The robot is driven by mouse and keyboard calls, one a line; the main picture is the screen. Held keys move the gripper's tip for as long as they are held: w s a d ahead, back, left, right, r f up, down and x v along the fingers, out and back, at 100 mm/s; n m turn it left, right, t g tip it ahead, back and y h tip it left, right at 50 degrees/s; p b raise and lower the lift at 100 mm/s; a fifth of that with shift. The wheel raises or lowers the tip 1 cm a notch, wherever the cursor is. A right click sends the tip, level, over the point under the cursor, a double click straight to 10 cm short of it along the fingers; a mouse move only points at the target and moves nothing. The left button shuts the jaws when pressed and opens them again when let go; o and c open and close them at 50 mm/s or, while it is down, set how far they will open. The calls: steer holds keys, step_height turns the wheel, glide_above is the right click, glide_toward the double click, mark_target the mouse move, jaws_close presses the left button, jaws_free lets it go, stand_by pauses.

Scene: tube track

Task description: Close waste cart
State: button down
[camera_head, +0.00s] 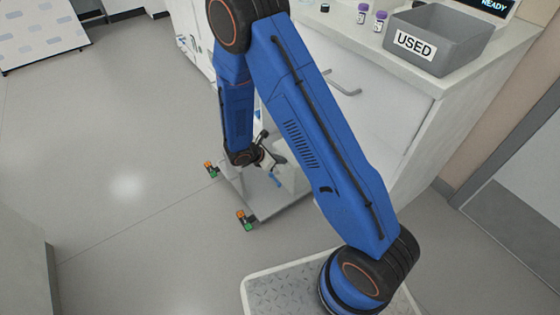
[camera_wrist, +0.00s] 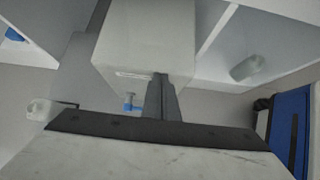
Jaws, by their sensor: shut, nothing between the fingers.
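The white waste cart (camera_head: 250,193) stands on the floor beside the counter in the head view, mostly hidden behind my blue arm. Its low base and orange-and-green casters show; I cannot tell whether it is open or closed. My gripper (camera_head: 275,157) is low, over the cart's base and partly hidden by the arm. In the wrist view my gripper's fingers (camera_wrist: 162,98) are together and empty, in front of a white box-like part (camera_wrist: 145,45). I cannot tell whether they touch it. A small blue piece (camera_wrist: 131,103) shows just left of the fingers.
The counter (camera_head: 445,78) with a grey bin marked USED (camera_head: 440,35) and purple-capped vials (camera_head: 380,20) is at upper right. A drawer handle (camera_head: 343,84) sticks out below it. The floor (camera_head: 120,190) at left is clear.

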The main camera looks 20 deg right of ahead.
steer(key=w+d, duration=0.1)
steer(key=d, duration=0.3)
steer(key=w+d, duration=0.1)
steer(key=d, duration=0.3)
steer(key=w+d, duration=0.2)
steer(key=d, duration=0.2)
steer(key=shift+d, duration=0.2)
